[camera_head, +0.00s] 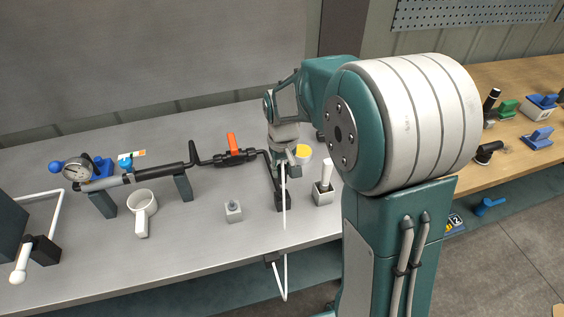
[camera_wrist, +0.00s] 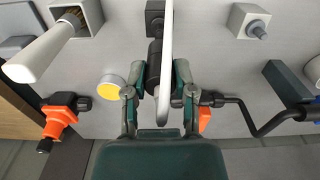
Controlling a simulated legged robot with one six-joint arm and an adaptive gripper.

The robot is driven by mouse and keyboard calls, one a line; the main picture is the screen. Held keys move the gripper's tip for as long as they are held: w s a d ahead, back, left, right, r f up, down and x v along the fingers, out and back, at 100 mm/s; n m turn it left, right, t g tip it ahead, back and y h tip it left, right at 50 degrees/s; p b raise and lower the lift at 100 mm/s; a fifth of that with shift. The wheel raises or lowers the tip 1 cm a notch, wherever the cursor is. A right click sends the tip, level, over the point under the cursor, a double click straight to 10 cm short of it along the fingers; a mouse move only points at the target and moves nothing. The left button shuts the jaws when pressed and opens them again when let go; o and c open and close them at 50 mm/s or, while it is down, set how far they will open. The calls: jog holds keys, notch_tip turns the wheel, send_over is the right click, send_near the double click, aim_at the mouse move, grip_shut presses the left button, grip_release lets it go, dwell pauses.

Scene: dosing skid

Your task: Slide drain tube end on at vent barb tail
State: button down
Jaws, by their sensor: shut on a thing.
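The white drain tube (camera_head: 283,205) hangs down from my gripper (camera_head: 285,160) in the head view, past the bench's front edge, and bends into a loop below. In the wrist view the tube (camera_wrist: 166,35) runs from the top edge down between the jaws of my gripper (camera_wrist: 161,98), which is shut on it near its end. A black fitting (camera_wrist: 154,58), possibly the vent barb, lies just left of and behind the tube. I cannot tell whether the tube end touches a barb; the jaws and tube hide that part.
A valve with an orange handle (camera_head: 234,145) and a black bent pipe stands left of my gripper. A white-handled brush (camera_head: 326,175) in a block and a yellow-topped round pot (camera_head: 303,153) are close on the right. A small grey block (camera_head: 233,211) stands on the bench front.

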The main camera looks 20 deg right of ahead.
aim_at(283, 190)
jog(key=shift+f, duration=1.15)
jog(key=shift+f, duration=1.55)
dwell(0.7)
jog(key=shift+c, duration=1.8)
grip_release()
notch_tip(283, 190, up, 12)
jog(key=shift+f, duration=0.1)
jog(key=shift+s, duration=0.1)
jog(key=s+r+t, duration=0.2)
jog(key=s+r, duration=0.2)
jog(key=s, duration=0.6)
jog(key=s+r+t, duration=0.3)
jog(key=s, duration=0.7)
jog(key=shift+s+r+m+t, duration=0.25)
jog(key=shift+r+m+t, duration=0.05)
jog(key=shift+r, duration=0.1)
